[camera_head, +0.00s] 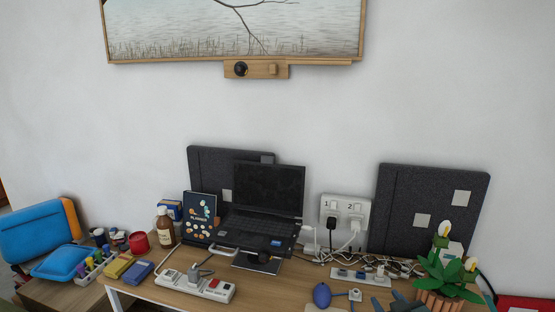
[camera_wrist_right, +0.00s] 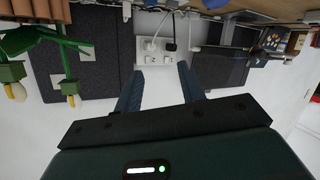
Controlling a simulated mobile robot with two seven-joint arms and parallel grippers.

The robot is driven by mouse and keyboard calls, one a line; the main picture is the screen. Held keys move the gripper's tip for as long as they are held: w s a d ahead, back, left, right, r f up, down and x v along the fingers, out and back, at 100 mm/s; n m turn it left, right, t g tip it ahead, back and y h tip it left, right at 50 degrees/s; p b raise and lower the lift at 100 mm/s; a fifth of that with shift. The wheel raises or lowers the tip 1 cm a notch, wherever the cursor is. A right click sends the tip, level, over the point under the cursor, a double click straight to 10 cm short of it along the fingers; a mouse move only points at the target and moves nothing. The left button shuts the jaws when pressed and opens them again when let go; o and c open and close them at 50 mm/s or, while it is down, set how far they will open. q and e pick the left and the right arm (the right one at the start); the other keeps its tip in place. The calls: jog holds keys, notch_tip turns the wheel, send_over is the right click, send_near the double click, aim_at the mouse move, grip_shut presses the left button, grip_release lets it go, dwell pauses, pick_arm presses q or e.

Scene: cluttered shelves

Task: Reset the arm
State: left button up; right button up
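My right gripper (camera_head: 388,301) shows only as dark fingertips at the bottom edge of the head view, in front of the desk and left of the potted plant. In the right wrist view my right gripper (camera_wrist_right: 160,82) has its two blue-grey fingers apart, with nothing between them. The wall socket plate (camera_wrist_right: 154,52) lies beyond the fingers in that view, which is upside down. My left gripper is in neither view.
The wooden desk (camera_head: 183,299) is crowded: an open laptop (camera_head: 268,190), a power strip (camera_head: 195,286), a brown bottle (camera_head: 165,227), a blue bulb (camera_head: 322,295), cables and a potted plant (camera_head: 447,275). Dark panels stand behind.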

jog(key=s+a+f+g+y, duration=0.1)
jog(key=s+a+f, duration=0.2)
jog(key=s, duration=0.6)
jog(key=s+a+f+g, duration=0.1)
jog(key=s+a+f, duration=0.2)
jog(key=s, duration=0.6)
jog(key=s+a+f+g+y, duration=0.1)
jog(key=s+a+f, duration=0.3)
jog(key=s, duration=0.5)
jog(key=shift+s+a+m+g+y, duration=0.3)
jog(key=shift+a+m+g, duration=0.15)
jog(key=shift+a, duration=0.5)
